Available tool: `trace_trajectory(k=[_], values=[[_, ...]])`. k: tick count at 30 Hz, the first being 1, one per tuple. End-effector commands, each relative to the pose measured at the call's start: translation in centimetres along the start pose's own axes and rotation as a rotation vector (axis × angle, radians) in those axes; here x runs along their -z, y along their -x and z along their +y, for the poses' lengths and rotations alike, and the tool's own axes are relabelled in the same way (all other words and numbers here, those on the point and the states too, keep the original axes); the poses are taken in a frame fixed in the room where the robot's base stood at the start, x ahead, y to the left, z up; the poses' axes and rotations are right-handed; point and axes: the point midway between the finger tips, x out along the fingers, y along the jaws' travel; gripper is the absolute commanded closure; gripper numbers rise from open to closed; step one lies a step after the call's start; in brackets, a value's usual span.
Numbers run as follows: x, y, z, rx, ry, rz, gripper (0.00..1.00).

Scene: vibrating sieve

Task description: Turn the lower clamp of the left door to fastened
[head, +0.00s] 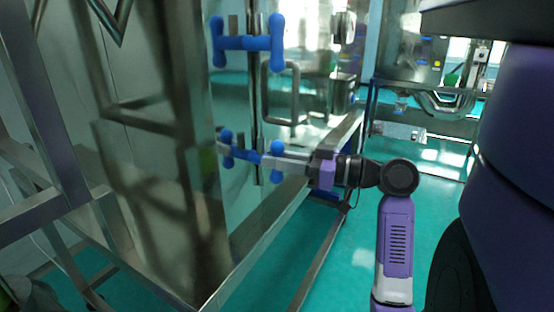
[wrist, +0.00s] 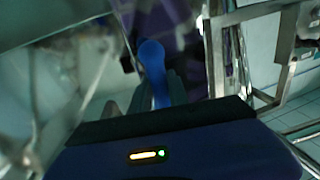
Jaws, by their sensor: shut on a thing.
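The lower clamp (head: 247,155) is blue, with a crossbar and rounded knobs, and sits low on the upright edge of the glossy cabinet door in the head view. My gripper (head: 278,164) reaches it from the right and is shut on its right-hand knob end, with the fingers partly hiding it. In the wrist view, the lower clamp's blue rounded handle (wrist: 153,62) rises between the two dark fingers of my gripper (wrist: 160,92). The upper clamp (head: 247,43), also blue, is on the same edge above, its crossbar level. Whether the lower clamp is fastened I cannot tell.
A metal loop handle (head: 281,95) stands on the panel just right of the clamps, above my gripper. A steel frame rail (head: 285,205) runs below. A machine (head: 405,60) stands at the back right. Green floor (head: 430,215) is open at right.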

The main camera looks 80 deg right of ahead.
Motion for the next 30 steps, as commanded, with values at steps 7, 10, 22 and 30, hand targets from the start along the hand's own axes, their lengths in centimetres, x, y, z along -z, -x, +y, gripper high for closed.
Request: trace_trajectory(k=[7, 10, 22, 30], values=[[0.03, -0.04, 0.08, 0.001, -0.154, 0.031, 1.00], [0.07, -0.02, 0.13, 0.001, -0.240, 0.048, 1.00], [0.02, 0.07, 0.41, 0.000, -0.615, 0.121, 1.00], [-0.04, 0.10, 0.53, 0.000, -0.868, 0.171, 1.00]])
